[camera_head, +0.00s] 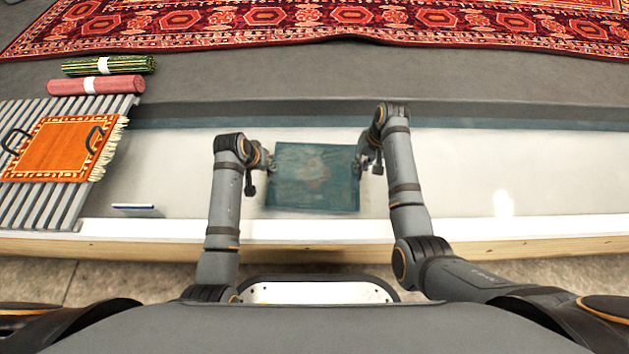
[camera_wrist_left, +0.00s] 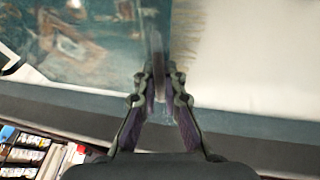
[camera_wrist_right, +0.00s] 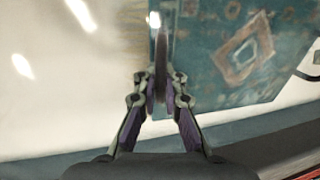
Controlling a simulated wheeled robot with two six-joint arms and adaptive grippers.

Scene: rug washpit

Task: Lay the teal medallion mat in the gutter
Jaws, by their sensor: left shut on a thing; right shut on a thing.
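The teal medallion mat (camera_head: 313,178) is spread out flat between my two grippers over the pale gutter (camera_head: 480,175). Its medallion is faint in the head view and clearer in the right wrist view (camera_wrist_right: 240,55). It also shows in the left wrist view (camera_wrist_left: 85,40). My left gripper (camera_head: 267,160) is shut on the mat's left edge. My right gripper (camera_head: 366,160) is shut on its right edge. I cannot tell whether the mat touches the gutter's bottom.
An orange mat (camera_head: 60,150) with dark handles lies on a slatted grey rack (camera_head: 40,208) at left. A red roll (camera_head: 95,85) and a green striped roll (camera_head: 108,65) lie behind it. A large red patterned rug (camera_head: 330,20) spans the back. The gutter's right stretch is clear.

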